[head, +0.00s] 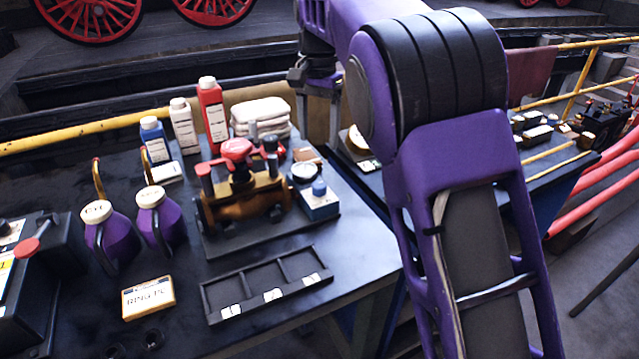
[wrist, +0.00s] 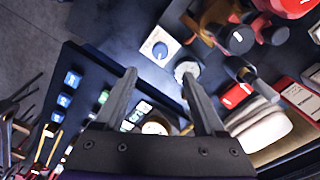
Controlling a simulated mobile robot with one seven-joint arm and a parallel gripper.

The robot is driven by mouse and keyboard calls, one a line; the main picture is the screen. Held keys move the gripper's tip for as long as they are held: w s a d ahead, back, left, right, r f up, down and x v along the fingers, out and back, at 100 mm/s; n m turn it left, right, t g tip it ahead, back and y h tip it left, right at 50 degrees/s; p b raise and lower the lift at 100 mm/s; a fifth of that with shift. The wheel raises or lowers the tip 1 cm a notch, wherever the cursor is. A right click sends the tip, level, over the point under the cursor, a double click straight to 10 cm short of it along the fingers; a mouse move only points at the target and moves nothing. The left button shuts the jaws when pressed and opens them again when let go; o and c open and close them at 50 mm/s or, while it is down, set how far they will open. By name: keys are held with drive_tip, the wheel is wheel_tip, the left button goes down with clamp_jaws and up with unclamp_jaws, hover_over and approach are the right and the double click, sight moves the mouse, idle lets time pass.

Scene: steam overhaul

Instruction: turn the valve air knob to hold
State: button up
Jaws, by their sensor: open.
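A small box with a blue round knob on its pale top, likely the valve air knob (head: 319,187), stands at the right of the brass valve assembly (head: 243,200). Its markings are too small to read. In the wrist view the blue knob (wrist: 160,50) sits on a white plate just beyond the fingertips. My gripper (head: 320,140) is behind the table's far edge in the head view, fingers pointing down. In the wrist view my gripper (wrist: 158,75) is open and empty, apart from the knob. A round pale-faced gauge (head: 304,171) is beside the knob box.
Bottles and folded white cloths (head: 261,116) stand behind the valve assembly. Purple oil cans (head: 108,235) are at the left. A black divided tray (head: 266,284) lies in front. A second table with small parts (head: 540,130) is at the right.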

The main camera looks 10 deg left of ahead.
sight(318, 185)
wheel_tip(318, 185, down, 12)
drive_tip(key=shift+f+b, duration=0.25)
drive_tip(key=shift+b, duration=1)
clamp_jaws()
